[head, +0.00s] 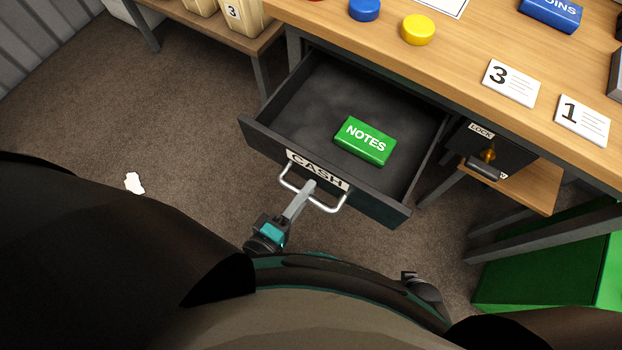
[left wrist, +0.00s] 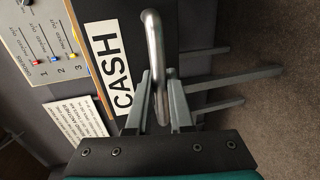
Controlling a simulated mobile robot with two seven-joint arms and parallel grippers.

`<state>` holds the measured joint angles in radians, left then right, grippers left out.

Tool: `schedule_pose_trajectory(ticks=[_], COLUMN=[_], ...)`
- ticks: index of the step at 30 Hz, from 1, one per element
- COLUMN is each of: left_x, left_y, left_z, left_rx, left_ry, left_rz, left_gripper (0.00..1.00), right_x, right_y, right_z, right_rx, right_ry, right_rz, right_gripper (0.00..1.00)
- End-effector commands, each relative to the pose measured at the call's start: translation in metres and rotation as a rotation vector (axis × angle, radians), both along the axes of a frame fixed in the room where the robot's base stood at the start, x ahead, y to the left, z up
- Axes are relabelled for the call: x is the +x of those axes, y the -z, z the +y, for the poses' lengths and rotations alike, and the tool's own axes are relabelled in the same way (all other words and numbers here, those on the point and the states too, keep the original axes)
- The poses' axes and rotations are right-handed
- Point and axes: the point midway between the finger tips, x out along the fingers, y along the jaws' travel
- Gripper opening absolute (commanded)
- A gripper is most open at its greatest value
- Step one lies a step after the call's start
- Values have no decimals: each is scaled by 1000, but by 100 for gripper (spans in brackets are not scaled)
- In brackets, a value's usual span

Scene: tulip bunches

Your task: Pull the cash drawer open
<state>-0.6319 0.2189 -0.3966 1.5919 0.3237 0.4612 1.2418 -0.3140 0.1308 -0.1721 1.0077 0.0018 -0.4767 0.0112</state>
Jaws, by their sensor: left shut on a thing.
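The cash drawer (head: 378,192), dark grey with a white CASH label, stands pulled out from under the wooden table. A green NOTES block (head: 365,141) lies inside it. The drawer has a silver bar handle (head: 329,208) on its front. My left gripper (head: 308,187) is shut on this handle. In the left wrist view the handle (left wrist: 154,50) passes between the fingers of the left gripper (left wrist: 158,98), beside the CASH label (left wrist: 110,65). At the bottom of the head view, a dark part right of centre may be my right gripper, but its fingers are not clear.
The table (head: 385,50) holds blue and yellow round pieces, a blue COINS block (head: 552,12) and numbered cards. A locked-looking box with a LOCK label (head: 481,130) is right of the drawer. A green box (head: 550,272) stands at lower right. Carpet on the left is mostly clear.

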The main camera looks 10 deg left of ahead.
Motion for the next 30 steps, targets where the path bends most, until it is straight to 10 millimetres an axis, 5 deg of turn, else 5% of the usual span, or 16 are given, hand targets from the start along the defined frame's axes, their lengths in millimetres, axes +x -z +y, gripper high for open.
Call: schedule_pose_trajectory(ticks=[13, 14, 21, 30], left_x=[-3, -2, -2, -2], left_y=[0, 0, 0, 0], left_z=[1, 1, 1, 1], left_rx=[0, 0, 0, 0], left_ry=[0, 0, 0, 0], left_rz=[-1, -1, 0, 0], left_gripper=[0, 23, 50, 50], right_x=[0, 0, 0, 0], right_y=[0, 0, 0, 0], right_z=[-1, -1, -1, -1], right_rx=[-1, -1, -1, -1], right_ry=[-1, -1, -1, -1], right_rz=[-2, -2, -2, -1], right_gripper=[52, 52, 52, 52])
